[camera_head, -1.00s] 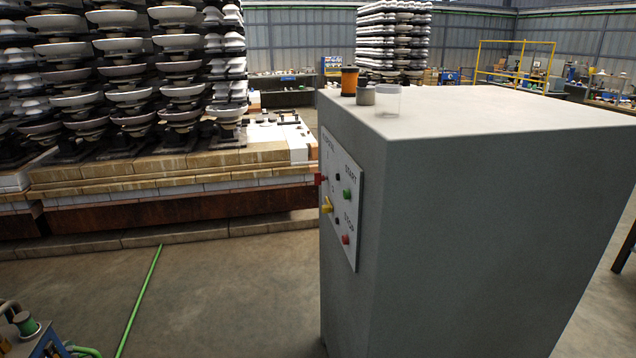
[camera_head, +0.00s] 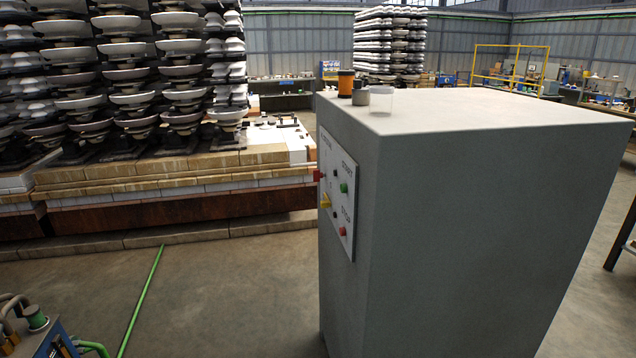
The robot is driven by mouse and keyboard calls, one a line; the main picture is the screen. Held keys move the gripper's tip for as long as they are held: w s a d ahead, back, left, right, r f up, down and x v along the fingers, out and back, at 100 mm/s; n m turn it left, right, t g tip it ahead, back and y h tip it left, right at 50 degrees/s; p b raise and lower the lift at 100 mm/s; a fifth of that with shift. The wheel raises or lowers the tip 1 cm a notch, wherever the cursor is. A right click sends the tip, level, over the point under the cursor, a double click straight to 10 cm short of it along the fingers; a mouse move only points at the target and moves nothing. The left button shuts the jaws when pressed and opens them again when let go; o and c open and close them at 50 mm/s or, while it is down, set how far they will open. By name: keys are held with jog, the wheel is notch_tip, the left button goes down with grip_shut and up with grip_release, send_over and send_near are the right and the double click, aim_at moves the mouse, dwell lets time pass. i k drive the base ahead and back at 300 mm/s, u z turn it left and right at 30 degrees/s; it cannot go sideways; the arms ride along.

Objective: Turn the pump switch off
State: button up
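A large grey cabinet (camera_head: 480,230) stands at the centre right. On its left face is a light control panel (camera_head: 340,200), seen at a steep angle. The panel carries a red switch (camera_head: 317,175) and a yellow switch (camera_head: 325,201) at its left edge, a green button (camera_head: 343,188) beside the word START and a red button (camera_head: 343,231) beside the word STOP. Small black parts sit between them. The lettering over the switches is too small to read, so I cannot tell which is the pump switch. My gripper is not in view.
An orange-black cup (camera_head: 346,83), a grey cup (camera_head: 361,96) and a clear cup (camera_head: 380,102) stand on the cabinet top. Insulator stacks (camera_head: 130,80) stand on a brick-edged base at left. A green hose (camera_head: 140,300) lies on the open floor.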

aim_at(317, 176)
jog(key=z, duration=0.25)
jog(key=k, duration=0.2)
jog(key=u, duration=1)
jog(key=i, duration=1.25)
jog(key=u, duration=0.25)
jog(key=i, duration=1.25)
jog(key=z, duration=0.8)
jog(key=i, duration=0.55)
jog(key=z, duration=0.35)
